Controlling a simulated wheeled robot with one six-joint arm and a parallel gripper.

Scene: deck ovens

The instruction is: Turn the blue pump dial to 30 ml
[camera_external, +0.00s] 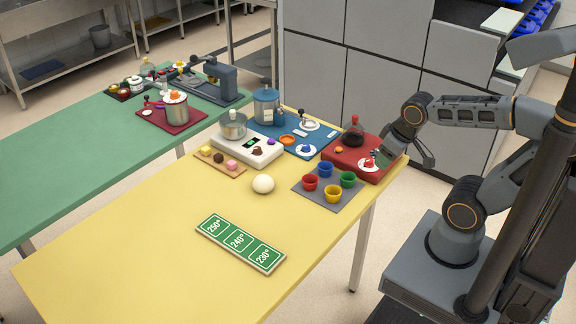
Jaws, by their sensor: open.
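A small blue dial (306,148) sits on a white round plate on the blue base (326,137), near the far right of the yellow table. Its scale marks are too small to read. A red dial (369,162) on a similar white plate sits on the red base (349,168) to its right. My gripper (408,156) is open and empty, above the table's right edge beside the red base. It is apart from the blue dial, with the red base between them.
A dark-bodied flask (353,136) stands on the red base. Several coloured cups stand on a grey mat (317,196) in front. A pot (232,125), a blue-grey canister (266,107) and a white egg-like object (263,184) are left. The yellow table's (150,255) near part is mostly clear.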

